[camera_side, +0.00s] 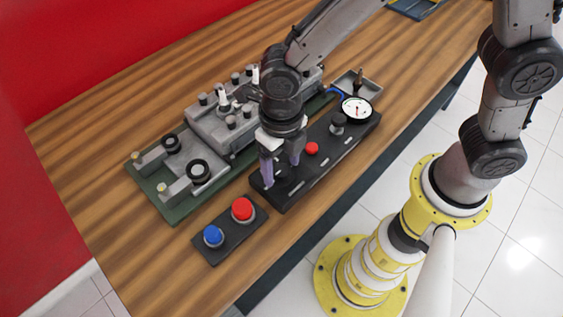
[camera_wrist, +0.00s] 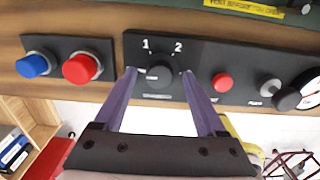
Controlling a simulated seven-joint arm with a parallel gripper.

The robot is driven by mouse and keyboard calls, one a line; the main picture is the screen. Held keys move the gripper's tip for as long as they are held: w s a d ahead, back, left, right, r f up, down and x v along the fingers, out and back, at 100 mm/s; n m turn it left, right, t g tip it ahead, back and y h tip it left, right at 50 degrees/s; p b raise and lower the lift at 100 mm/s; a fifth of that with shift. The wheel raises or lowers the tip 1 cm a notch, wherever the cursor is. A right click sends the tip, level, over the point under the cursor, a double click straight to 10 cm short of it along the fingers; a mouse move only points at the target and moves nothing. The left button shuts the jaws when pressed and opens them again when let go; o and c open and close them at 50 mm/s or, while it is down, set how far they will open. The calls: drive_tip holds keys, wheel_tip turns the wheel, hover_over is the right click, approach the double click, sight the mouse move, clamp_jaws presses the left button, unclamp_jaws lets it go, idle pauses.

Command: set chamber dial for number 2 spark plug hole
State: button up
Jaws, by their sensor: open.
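The chamber dial is a dark round knob (camera_wrist: 160,75) on a black panel (camera_wrist: 205,60), with white numbers 1 and 2 printed above it in the wrist view. Which number the knob points to cannot be told. My gripper (camera_wrist: 159,72) is open, its two purple fingers on either side of the knob, with the tips close to its sides. Contact cannot be made out. In the side view my gripper (camera_side: 280,168) is over the near-left end of the black panel (camera_side: 325,158) and hides most of the knob. The engine block with the spark plug holes (camera_side: 222,115) stands on a green base.
Left of the panel is a box with a blue button (camera_side: 213,235) and a red button (camera_side: 242,208). The panel also carries a red button (camera_side: 312,148), a dark knob (camera_side: 338,123) and a white gauge (camera_side: 357,109). Bare wood lies at the table's left.

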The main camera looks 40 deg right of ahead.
drive_tip(key=shift+f, duration=0.15)
drive_tip(key=shift+c, duration=0.2)
clamp_jaws()
drive_tip(key=shift+m, duration=0.4)
drive_tip(key=m, duration=0.4)
drive_tip(key=shift+m, duration=0.3)
drive_tip(key=m, duration=0.6)
drive_tip(key=shift+m, duration=0.3)
drive_tip(key=m, duration=1.1)
drive_tip(key=shift+m, duration=0.3)
